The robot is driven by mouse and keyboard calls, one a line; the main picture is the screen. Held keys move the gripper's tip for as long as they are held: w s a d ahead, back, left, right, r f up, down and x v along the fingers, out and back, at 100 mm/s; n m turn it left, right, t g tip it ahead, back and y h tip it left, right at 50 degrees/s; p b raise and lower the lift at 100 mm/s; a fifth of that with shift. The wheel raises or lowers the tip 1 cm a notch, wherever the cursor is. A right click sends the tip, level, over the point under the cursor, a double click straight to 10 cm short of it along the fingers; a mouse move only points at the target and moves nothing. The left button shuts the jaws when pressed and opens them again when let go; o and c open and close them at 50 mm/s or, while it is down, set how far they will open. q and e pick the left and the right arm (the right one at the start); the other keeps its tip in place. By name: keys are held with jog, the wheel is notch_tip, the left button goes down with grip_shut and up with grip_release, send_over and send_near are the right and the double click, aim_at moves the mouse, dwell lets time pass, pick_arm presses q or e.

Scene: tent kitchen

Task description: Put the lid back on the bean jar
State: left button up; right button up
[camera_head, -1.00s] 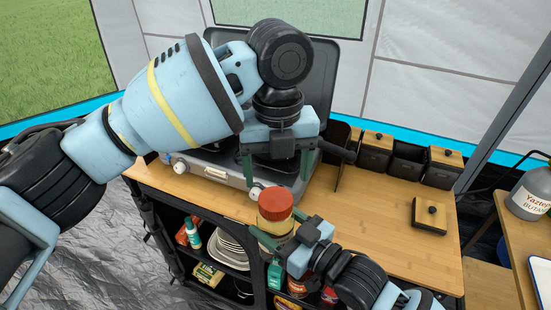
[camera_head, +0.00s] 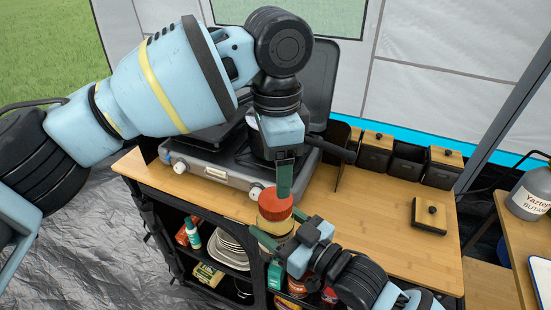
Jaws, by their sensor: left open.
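The bean jar (camera_head: 275,227) is a see-through jar near the counter's front edge. A red lid (camera_head: 274,207) is on its top; I cannot tell how firmly it is seated. My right gripper (camera_head: 284,232) reaches in from the lower right, with its green fingers on either side of the jar, shut on it below the lid. My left gripper (camera_head: 285,186) points down from above, open, with its fingers lined up one behind the other in this view. Its near fingertip overlaps the back of the lid; I cannot tell whether they touch.
A camp stove (camera_head: 215,170) with a raised cover stands behind and left. Several black bins (camera_head: 375,158) line the back right; one has no lid. Shelves below hold plates (camera_head: 228,250).

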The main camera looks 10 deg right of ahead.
aim_at(275, 198)
pick_arm(q)
jog(key=n, duration=0.6)
jog(key=shift+r, duration=0.25)
jog(key=shift+a+f, duration=0.1)
jog(key=shift+f, duration=3.95)
jog(key=c, duration=1)
jog(key=m, duration=0.4)
jog(key=shift+m, duration=0.3)
jog(key=o, duration=1.2)
jog(key=shift+c, duration=0.2)
